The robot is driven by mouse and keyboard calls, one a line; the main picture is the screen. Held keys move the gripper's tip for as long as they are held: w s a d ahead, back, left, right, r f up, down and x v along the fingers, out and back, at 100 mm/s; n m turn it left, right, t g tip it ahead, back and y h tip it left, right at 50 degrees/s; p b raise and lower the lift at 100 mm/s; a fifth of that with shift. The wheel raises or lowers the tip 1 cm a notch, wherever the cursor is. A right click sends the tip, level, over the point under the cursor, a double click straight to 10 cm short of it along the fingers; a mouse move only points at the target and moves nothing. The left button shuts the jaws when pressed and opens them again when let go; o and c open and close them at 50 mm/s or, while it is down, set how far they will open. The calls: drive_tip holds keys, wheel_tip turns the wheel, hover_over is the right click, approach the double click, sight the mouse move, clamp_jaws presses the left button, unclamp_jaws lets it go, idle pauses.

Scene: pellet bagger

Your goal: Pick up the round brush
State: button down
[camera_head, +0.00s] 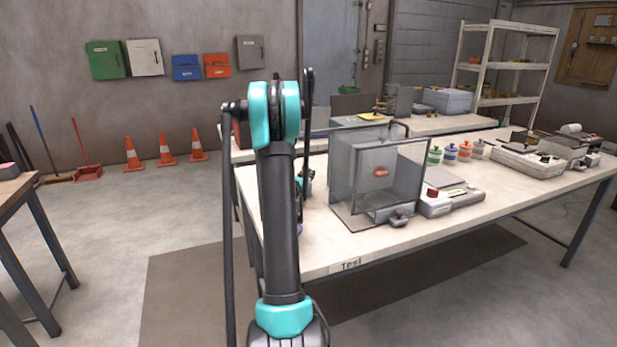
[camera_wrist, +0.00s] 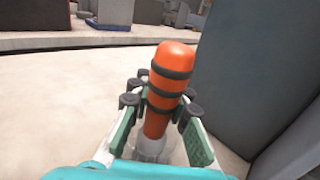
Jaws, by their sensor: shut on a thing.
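The round brush (camera_wrist: 171,85) shows in the wrist view as an orange handle with dark bands; its far end is not clearly visible. My gripper (camera_wrist: 160,108) is shut on this handle, with its fingers on either side. The handle stands up between the fingers, leaning slightly to the right. I cannot tell whether the brush touches the table. In the head view my arm hides the brush and most of my gripper, at the left end of the workbench (camera_head: 330,255).
A grey clear-sided box (camera_head: 347,190) stands close on the right of my arm. In the wrist view a large grey panel (camera_wrist: 255,75) is close on the right. Several small coloured-lidded jars (camera_head: 450,153) and a grey device (camera_head: 530,163) stand farther right. Pale tabletop (camera_wrist: 60,100) is clear on the left.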

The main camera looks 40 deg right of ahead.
wheel_tip(320, 180, up, 9)
drive_tip(key=shift+r, duration=0.2)
idle(0.4)
idle(0.4)
